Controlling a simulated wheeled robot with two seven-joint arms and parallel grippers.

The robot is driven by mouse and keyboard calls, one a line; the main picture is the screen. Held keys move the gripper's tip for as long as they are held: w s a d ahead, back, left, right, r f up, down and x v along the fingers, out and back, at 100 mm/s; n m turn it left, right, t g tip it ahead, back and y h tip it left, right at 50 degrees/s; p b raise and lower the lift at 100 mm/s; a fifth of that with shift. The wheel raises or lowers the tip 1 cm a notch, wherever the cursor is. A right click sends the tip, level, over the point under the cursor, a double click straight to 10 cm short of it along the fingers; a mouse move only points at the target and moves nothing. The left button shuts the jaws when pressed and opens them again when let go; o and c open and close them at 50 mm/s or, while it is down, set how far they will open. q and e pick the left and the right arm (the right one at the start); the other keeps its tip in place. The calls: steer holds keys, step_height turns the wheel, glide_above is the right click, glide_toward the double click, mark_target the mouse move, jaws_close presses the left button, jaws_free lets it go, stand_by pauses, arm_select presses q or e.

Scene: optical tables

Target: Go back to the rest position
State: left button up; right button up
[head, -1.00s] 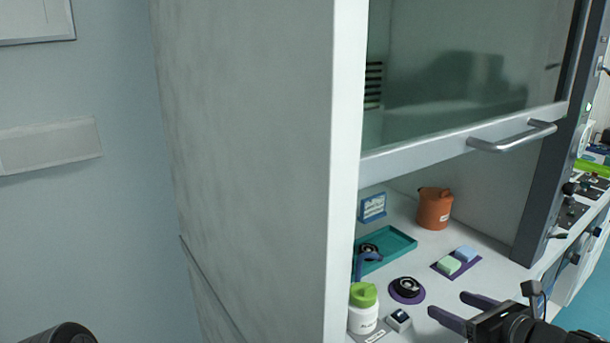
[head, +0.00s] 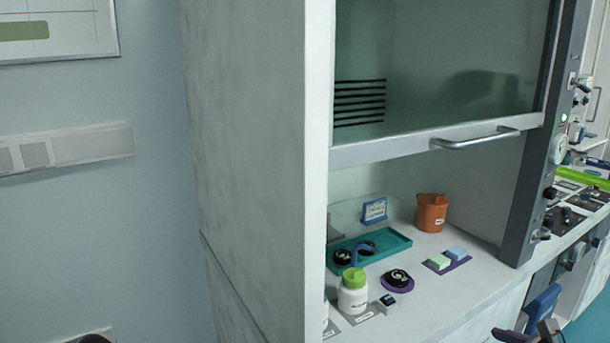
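My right gripper (head: 528,322) is partly in view at the bottom right corner, outside the hood and in front of the worktop edge. It is turned and cut off by the frame, so I cannot tell whether it is open or shut. I see nothing held in it. A dark part of my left arm shows at the bottom left edge. My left gripper is out of view.
The fume hood (head: 317,190) has its sash (head: 430,143) raised. On its worktop (head: 440,295) are a teal tray (head: 398,243), green-lidded bottle (head: 353,294), dark round item (head: 398,277), orange container (head: 431,213) and two blocks on a purple mat (head: 456,264).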

steer(key=s+a+f+n+g+h+p, duration=0.1)
steer(key=s+a+f+n+g, duration=0.2)
steer(key=f+n, duration=0.65)
steer(key=s+a+f+n+g+h+p, duration=0.1)
steer(key=s+a+f+n+g+h, duration=0.15)
steer(key=f+n, duration=0.7)
steer(key=s+a+f+n+g+y+p, duration=0.1)
steer(key=s+a+f+n, duration=0.2)
steer(key=a, duration=0.4)
steer(key=s+a+f+n+g+y, duration=0.2)
steer(key=s+a+f, duration=0.4)
steer(key=s+a, duration=0.2)
steer(key=s+a+f+n+g+y+p, duration=0.1)
steer(key=s+a+f+n+g, duration=0.1)
steer(key=s+a+f, duration=0.3)
steer(key=s+a+n, duration=0.1)
steer(key=a, duration=0.1)
steer(key=shift+a+f+n+p, duration=0.2)
steer(key=shift+a+n+p, duration=0.1)
steer(key=shift+p, duration=0.05)
steer(key=shift+s+y, duration=0.1)
steer(key=shift+y, duration=0.15)
